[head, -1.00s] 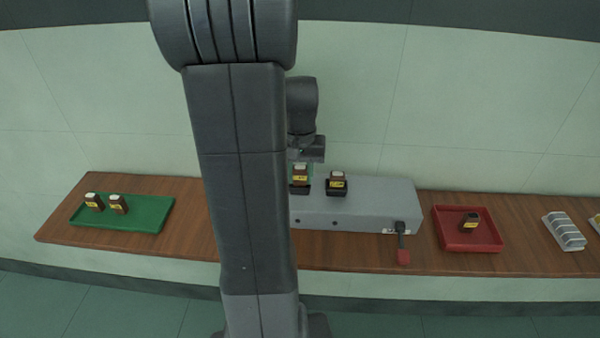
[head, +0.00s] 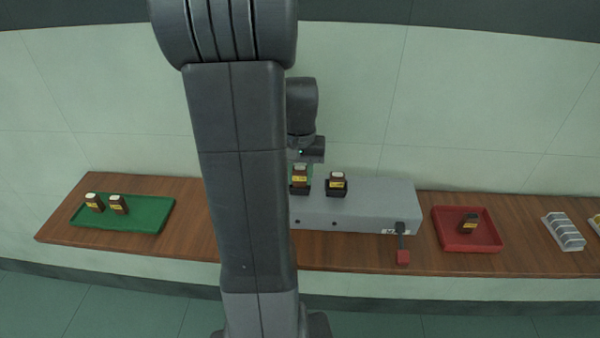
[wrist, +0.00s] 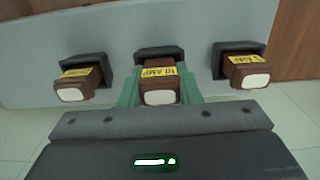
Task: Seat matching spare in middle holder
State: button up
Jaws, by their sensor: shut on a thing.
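A grey box (head: 370,207) on the bench carries a row of black holders. In the wrist view, the middle holder (wrist: 160,52) has a brown fuse (wrist: 160,85) with a yellow "10 AMP" label and a pale end at it. My gripper (wrist: 160,92) is shut on this fuse, with green fingers on either side. I cannot tell how deep the fuse sits. Brown fuses with yellow labels also sit in the left holder (wrist: 84,60) and the right holder (wrist: 236,50). In the head view, the middle fuse (head: 300,177) shows beside my arm, which hides the left holder.
A green tray (head: 150,218) at the left holds two brown fuses (head: 118,204). A red tray (head: 484,243) at the right holds one dark fuse (head: 471,223). A lever with a red handle (head: 403,257) hangs at the box's front right. A grey rack (head: 565,232) stands further right.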

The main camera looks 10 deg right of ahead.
jog(key=shift+s+r+p, duration=0.15)
jog(key=shift+r+p, duration=0.2)
jog(key=shift+r, duration=0.3)
dwell(0.3)
jog(key=shift+w+f+b, duration=0.2)
jog(key=shift+f+b, duration=0.2)
jog(key=shift+f, duration=0.35)
jog(key=shift+s+f, duration=0.15)
jog(key=shift+f, duration=0.05)
dwell(0.4)
jog(key=shift+r, duration=0.2)
jog(key=shift+r+p, duration=0.6)
jog(key=shift+r, duration=0.05)
dwell(0.4)
jog(key=shift+f+b, duration=0.55)
jog(key=shift+f, duration=0.25)
